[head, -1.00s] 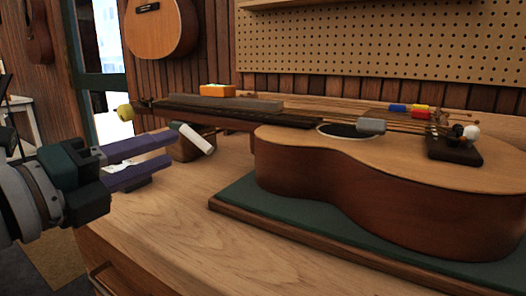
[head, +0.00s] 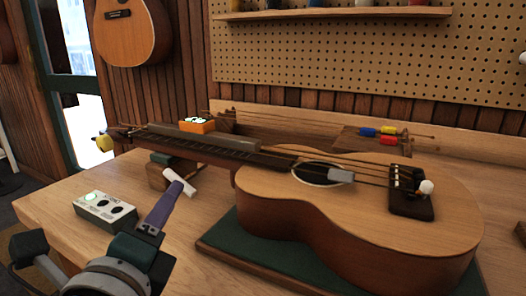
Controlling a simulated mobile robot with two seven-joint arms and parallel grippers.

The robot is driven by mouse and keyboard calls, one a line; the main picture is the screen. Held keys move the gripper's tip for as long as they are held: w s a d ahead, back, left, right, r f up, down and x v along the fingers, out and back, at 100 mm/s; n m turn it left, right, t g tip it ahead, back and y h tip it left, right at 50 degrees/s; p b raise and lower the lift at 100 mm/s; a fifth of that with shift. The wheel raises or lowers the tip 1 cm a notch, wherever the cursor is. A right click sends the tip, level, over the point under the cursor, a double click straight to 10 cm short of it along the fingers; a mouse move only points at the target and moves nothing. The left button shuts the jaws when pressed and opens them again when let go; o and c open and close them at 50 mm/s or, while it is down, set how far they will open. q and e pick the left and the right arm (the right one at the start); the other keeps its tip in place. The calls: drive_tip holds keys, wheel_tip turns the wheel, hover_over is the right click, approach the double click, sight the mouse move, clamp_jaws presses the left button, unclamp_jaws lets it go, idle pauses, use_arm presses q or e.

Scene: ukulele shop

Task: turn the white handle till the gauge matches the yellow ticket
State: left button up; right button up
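A white bar-shaped handle (head: 180,182) sticks out near a wooden block under the guitar neck, left of the guitar body. My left gripper (head: 174,192) reaches up from the lower left, its purple fingers close to the handle. I see the fingers nearly edge-on, so their gap is hidden and I cannot tell whether they touch the handle. A small orange device (head: 197,126) with a lit top sits by the guitar neck; it may be the gauge, but its reading is too small to tell. I cannot make out a yellow ticket. My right gripper is out of view.
The guitar (head: 345,215) lies on a green mat (head: 222,242). A pale box (head: 104,209) with a green light and dark knobs stands left of my gripper. A yellow knob (head: 101,143) is near the headstock.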

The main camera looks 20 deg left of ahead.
sight(192, 174)
use_arm(q)
drive_tip(key=x, duration=0.9)
drive_tip(key=shift+a+f, duration=0.1)
drive_tip(key=shift+a, duration=0.05)
drive_tip(key=shift+c, duration=0.3)
clamp_jaws()
